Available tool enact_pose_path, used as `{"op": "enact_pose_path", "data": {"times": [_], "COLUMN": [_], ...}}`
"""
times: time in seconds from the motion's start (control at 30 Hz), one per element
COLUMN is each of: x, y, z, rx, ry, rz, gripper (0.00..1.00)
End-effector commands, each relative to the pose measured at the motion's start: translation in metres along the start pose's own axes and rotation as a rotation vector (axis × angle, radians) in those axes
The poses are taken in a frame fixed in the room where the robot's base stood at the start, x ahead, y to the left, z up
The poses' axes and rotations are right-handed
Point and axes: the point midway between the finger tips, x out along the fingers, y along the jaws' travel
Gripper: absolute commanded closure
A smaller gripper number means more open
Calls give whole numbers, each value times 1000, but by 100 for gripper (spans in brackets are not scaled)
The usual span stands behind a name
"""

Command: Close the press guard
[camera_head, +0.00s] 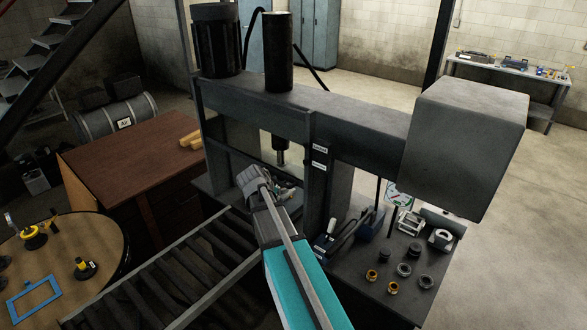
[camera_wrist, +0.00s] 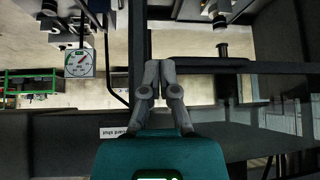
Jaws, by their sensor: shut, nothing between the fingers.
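The press (camera_head: 365,130) is a heavy dark frame with a ram (camera_head: 281,150) hanging in its opening. The guard looks like a dark-framed, see-through panel; its frame bar (camera_wrist: 225,67) crosses the wrist view to the right of my fingertips, with glassy pane at the lower right. A small upside-down label (camera_wrist: 121,132), which seems to read "Guard shut", is on a dark beam left of my gripper. My gripper (camera_wrist: 160,66) is shut and empty, its tips close to the frame bar; contact cannot be told. How far the guard stands open is unclear.
A bench (camera_head: 380,280) right of the press holds dark and brass rings and small tools. A roller conveyor (camera_head: 165,280) runs at the front left, beside a round table (camera_head: 85,225) and a brown desk (camera_head: 120,150). A dial gauge (camera_wrist: 79,64) hangs left of my gripper.

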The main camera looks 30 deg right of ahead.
Motion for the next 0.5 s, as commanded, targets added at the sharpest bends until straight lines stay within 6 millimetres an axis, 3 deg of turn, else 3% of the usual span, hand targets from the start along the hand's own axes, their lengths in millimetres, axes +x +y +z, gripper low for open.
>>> {"op": "enact_pose_path", "data": {"times": [0.03, 0.2, 0.33, 0.5], "x": [-12, -23, -29, -31], "y": [-2, -3, -3, -3], "z": [-23, -67, -89, -102], "rx": [30, 124, 176, 209], "ry": [21, 87, 123, 147], "rz": [2, 2, -2, -5], "gripper": [100, 100, 100, 100]}}
